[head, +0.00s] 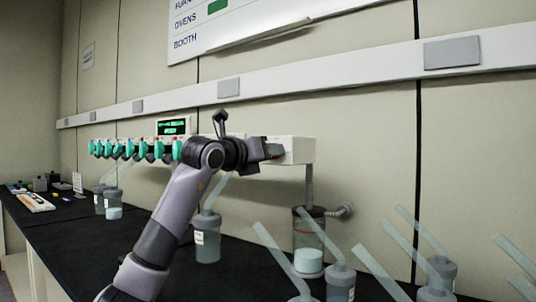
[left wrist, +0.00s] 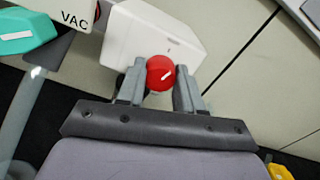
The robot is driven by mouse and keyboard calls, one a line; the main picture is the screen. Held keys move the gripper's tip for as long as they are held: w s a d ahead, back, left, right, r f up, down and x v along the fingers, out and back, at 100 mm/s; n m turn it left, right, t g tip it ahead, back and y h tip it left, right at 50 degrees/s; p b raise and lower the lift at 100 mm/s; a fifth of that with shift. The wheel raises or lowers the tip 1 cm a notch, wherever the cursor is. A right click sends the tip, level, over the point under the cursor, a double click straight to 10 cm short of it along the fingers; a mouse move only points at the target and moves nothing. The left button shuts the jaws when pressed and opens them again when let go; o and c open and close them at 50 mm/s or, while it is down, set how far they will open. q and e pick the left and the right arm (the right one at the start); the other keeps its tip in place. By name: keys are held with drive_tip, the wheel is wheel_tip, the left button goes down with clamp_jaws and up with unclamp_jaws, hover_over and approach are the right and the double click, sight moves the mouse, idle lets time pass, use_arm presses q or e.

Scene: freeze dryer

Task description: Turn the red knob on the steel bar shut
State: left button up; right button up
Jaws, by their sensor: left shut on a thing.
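The red knob (left wrist: 160,73) with a white mark sits on the white end block (left wrist: 145,35) of the bar in the left wrist view. My left gripper (left wrist: 160,88) is shut on the knob, one finger on each side of it. The white mark on the knob runs at a slant. In the head view my left gripper (head: 272,151) reaches the right end of the bar, at the white end block (head: 298,150), and mostly hides the knob. My right gripper is in neither view.
Several teal valves (head: 135,149) line the bar to the left, below a green display (head: 172,127). Bottles with slanted tubes stand on the black bench, including a grey-capped one (head: 207,235) and several at the right. A clear vessel (head: 309,240) stands under a hose.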

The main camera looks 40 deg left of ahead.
use_arm(q)
drive_tip(key=shift+n, duration=1.7)
drive_tip(key=o, duration=1)
drive_tip(key=shift+o, duration=0.2)
drive_tip(key=s+b, duration=0.1)
drive_tip(key=s, duration=0.6)
drive_tip(key=shift+d+b, duration=0.3)
drive_tip(key=shift+d, duration=0.1)
drive_tip(key=shift+s, duration=0.1)
